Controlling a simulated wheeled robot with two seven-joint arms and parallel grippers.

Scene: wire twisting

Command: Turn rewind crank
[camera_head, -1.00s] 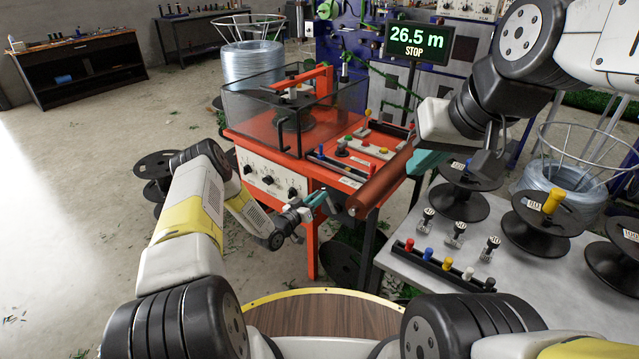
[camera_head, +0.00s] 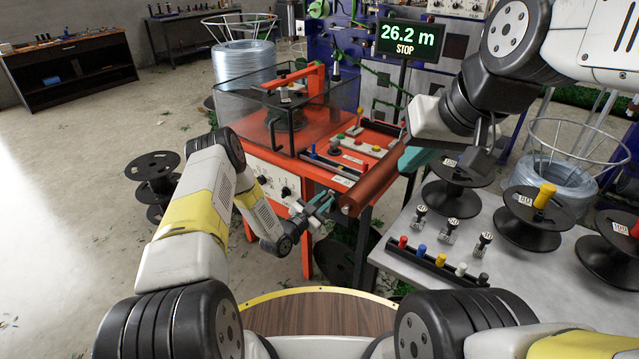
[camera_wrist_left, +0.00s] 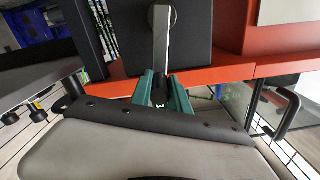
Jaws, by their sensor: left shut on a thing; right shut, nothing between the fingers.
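The orange-red machine (camera_head: 262,172) stands in the middle of the head view. In the left wrist view, the teal fingers (camera_wrist_left: 162,92) are shut on the dark grip of the crank. The crank's grey metal arm (camera_wrist_left: 160,50) runs up from it in front of a dark square plate (camera_wrist_left: 190,35). The crank is hardly visible in the head view. My right gripper (camera_head: 420,158) is shut and empty, above the roller's far end. The display (camera_head: 410,39) reads 26.2 m, STOP.
A grey table (camera_head: 405,258) at right carries black spools (camera_head: 535,220), small weights and a rack of coloured pegs (camera_head: 440,265). A clear cover (camera_head: 290,115) encloses part of the machine. Wire coils (camera_head: 560,155) stand behind.

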